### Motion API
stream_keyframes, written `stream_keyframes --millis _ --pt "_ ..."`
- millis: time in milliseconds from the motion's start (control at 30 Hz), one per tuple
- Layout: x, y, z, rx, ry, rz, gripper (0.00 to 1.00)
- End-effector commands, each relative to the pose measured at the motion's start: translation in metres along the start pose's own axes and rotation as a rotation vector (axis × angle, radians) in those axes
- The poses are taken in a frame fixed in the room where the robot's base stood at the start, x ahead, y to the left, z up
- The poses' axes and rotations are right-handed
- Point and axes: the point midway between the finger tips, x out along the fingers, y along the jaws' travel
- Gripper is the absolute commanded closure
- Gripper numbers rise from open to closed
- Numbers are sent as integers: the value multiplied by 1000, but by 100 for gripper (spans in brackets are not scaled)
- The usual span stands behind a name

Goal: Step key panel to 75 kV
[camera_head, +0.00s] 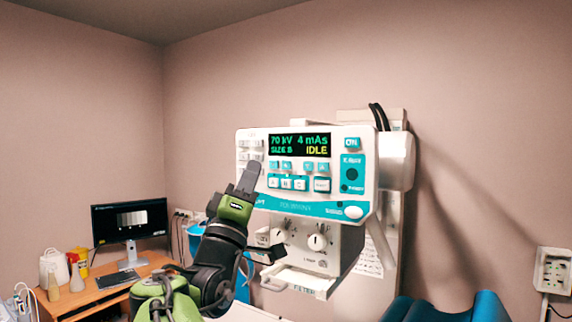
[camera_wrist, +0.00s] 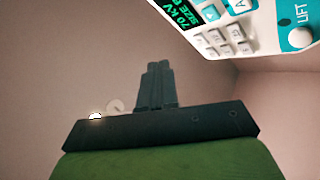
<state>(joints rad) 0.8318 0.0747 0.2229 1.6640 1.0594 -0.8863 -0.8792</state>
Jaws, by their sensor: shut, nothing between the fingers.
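The key panel (camera_head: 306,207) is a white and teal unit on the wall, in the middle of the head view. Its display (camera_head: 299,145) reads 70 kV, 4 mAs, SIZE B (the letter is small) and IDLE. Rows of small white and teal keys (camera_head: 288,183) sit below and to the left of the display. My gripper (camera_head: 249,176) is shut and empty, its fingertips pointing up in front of the panel's left side and hiding some keys there. In the wrist view the gripper (camera_wrist: 157,72) is also shut, with the panel (camera_wrist: 268,38) at upper right. I cannot tell whether it touches a key.
Below the panel are two round knobs (camera_head: 317,242) and a white tray-like part (camera_head: 299,280). A desk (camera_head: 68,300) with a monitor (camera_head: 129,222) stands at left. A blue padded seat (camera_head: 450,307) is at lower right, and a wall socket (camera_head: 553,270) is at far right.

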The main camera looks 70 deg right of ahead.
Motion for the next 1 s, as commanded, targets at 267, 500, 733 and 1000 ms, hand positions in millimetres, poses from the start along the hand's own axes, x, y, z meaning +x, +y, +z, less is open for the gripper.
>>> stream_keyframes --millis 267,500,733,1000 --pt "33 -18 20 -4 -2 -2 100" --pt "53 -34 36 -1 -2 -2 100" --pt "57 -40 41 1 -1 -1 100" --pt "56 -40 41 0 -1 -1 100"
